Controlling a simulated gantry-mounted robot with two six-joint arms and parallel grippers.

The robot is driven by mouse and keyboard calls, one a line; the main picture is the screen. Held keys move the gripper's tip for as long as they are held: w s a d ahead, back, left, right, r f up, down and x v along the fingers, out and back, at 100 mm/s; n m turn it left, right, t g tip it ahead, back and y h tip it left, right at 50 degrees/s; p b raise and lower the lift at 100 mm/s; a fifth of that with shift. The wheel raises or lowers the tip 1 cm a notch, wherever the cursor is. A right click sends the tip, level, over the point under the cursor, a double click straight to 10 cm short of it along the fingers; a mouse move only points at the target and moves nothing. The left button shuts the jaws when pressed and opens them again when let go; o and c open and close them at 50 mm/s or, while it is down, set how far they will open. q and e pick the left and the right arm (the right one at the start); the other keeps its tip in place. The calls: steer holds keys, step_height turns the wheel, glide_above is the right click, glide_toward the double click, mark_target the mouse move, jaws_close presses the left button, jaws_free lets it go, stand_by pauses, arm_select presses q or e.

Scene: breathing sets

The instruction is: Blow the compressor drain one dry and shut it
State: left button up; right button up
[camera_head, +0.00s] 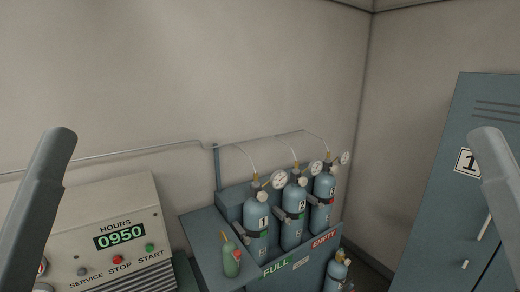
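The compressor panel (95,215) is a beige box at the lower left. Its green display (120,236) reads 0950 under the word HOURS. Below it are a dark service button (83,271), a red stop button (117,259) and a green start button (149,247). A round gauge (42,266) shows partly at the left edge. No part I can identify as drain one is visible; the compressor's lower part is cut off by the frame. Only grey links of my arms show, at the left and right edges. Neither gripper is in view.
Three blue cylinders, numbered (263,225) at least on the first, stand with gauges in a rack (234,207) marked FULL and EMPTY. A small green bottle (231,260) stands on the rack's left. Another blue cylinder (336,273) is lower right. A grey locker (440,190) stands right.

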arm_select(q)
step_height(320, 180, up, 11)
steer(key=p, duration=0.7)
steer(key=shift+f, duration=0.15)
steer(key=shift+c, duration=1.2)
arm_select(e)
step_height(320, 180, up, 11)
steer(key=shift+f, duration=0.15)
